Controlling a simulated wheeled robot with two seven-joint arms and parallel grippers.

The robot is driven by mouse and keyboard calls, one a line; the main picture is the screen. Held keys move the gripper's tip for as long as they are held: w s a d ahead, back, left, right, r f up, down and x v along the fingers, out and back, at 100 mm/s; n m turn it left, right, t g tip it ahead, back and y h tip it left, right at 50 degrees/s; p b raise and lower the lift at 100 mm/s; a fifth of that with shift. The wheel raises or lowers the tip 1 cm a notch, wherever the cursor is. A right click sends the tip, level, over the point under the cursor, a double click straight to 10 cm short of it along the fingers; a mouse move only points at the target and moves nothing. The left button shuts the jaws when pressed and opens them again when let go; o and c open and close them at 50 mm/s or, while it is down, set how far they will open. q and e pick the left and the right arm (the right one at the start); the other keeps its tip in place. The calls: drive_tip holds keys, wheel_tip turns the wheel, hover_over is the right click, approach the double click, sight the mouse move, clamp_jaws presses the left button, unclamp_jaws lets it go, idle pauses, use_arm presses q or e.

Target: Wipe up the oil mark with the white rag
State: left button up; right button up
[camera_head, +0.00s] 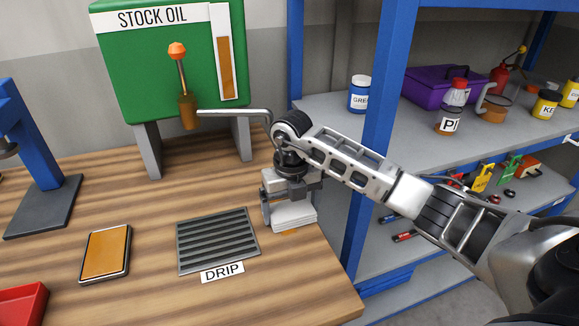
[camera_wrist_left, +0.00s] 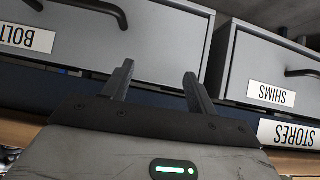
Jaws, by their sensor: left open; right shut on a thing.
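The white rag (camera_head: 293,216) is a folded pad at the right front of the wooden bench. My right gripper (camera_head: 290,200) is shut on it from above. A small amber patch, apparently the oil mark (camera_head: 290,232), shows at the rag's front edge. The rag hides the rest of it. The rag looks to be at or very near the bench top; I cannot tell whether it touches. My left gripper (camera_wrist_left: 158,70) is open and empty in the left wrist view, in front of grey drawers. It is not in the head view.
The DRIP grate (camera_head: 217,241) lies just left of the rag. An amber-filled tray (camera_head: 106,252) and a red tray (camera_head: 22,305) are further left. The green STOCK OIL tank (camera_head: 165,62) stands behind. A blue shelf post (camera_head: 379,110) rises close on the right.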

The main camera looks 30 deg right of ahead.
sight(275, 215)
drive_tip(key=shift+s+a, duration=0.1)
drive_tip(key=shift+s, duration=0.4)
drive_tip(key=shift+s+a, duration=0.15)
drive_tip(key=shift+a, duration=0.15)
drive_tip(key=shift+w+a, duration=0.3)
drive_tip(key=shift+a, duration=0.3)
drive_tip(key=shift+w+a, duration=0.25)
drive_tip(key=shift+a, duration=0.7)
drive_tip(key=shift+w+r, duration=0.1)
drive_tip(key=shift+r, duration=0.1)
drive_tip(key=r, duration=0.3)
drive_tip(key=shift+a+r, duration=0.2)
drive_tip(key=shift+a, duration=0.05)
drive_tip(key=shift+d+r, duration=0.15)
drive_tip(key=shift+r, duration=0.55)
use_arm(q)
drive_tip(key=shift+s+a, duration=0.1)
drive_tip(key=shift+a, duration=0.1)
use_arm(e)
drive_tip(key=shift+r, duration=1.55)
